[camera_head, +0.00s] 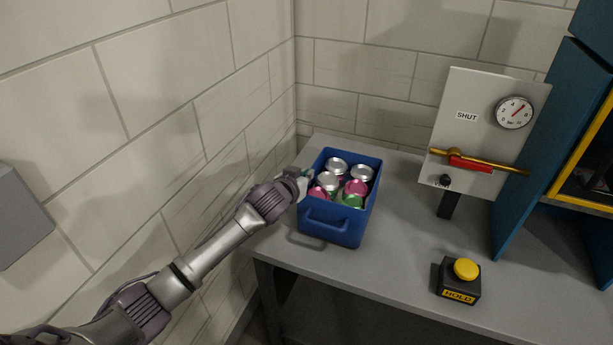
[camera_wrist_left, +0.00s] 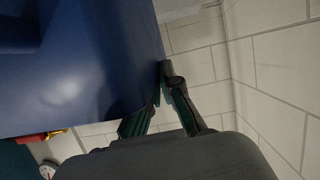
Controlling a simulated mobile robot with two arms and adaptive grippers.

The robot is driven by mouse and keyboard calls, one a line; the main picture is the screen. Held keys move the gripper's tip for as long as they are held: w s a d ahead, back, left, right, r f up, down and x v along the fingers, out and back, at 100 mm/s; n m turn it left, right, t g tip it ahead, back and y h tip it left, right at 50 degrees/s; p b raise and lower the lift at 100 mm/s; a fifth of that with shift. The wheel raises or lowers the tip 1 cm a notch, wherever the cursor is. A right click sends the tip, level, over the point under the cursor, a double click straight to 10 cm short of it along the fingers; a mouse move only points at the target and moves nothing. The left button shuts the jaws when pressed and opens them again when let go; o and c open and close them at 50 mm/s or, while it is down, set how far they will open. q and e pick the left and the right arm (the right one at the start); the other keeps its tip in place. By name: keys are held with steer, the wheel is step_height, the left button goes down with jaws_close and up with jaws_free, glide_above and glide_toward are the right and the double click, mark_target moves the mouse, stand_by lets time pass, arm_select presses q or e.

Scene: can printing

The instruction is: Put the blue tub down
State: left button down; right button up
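The blue tub (camera_head: 330,228) is upright at the left end of the grey table, near the corner of the walls. It holds several cans with silver, pink and green tops, and a handle shows on its front side. My left gripper (camera_head: 303,180) is at the tub's left rim. In the left wrist view the tub (camera_wrist_left: 75,65) fills the upper left, and the fingers (camera_wrist_left: 160,98) close in on its edge; one fingertip is partly hidden by it. Whether the tub's bottom touches the table is hard to tell. My right gripper is out of view.
The grey table (camera_head: 395,265) is clear in front and to the right of the tub. A panel (camera_head: 480,110) with a gauge, a "SHUT" label and a brass lever stands behind right. A yellow "HOLD" button (camera_head: 465,269) sits at the front. A blue cabinet (camera_head: 535,150) borders the right.

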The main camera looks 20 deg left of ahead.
arm_select(q)
steer(key=shift+f, duration=0.25)
steer(key=c, duration=1.8)
jaws_free()
steer(key=shift+f, duration=0.15)
steer(key=o, duration=0.5)
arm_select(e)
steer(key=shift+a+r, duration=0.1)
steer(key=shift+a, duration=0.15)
arm_select(q)
steer(key=shift+s, duration=0.15)
steer(key=shift+s, duration=0.25)
steer(key=b+v, duration=0.1)
steer(key=v, duration=1)
steer(key=shift+s+r+b, duration=0.15)
steer(key=shift+r+b, duration=0.15)
steer(key=shift+b, duration=0.1)
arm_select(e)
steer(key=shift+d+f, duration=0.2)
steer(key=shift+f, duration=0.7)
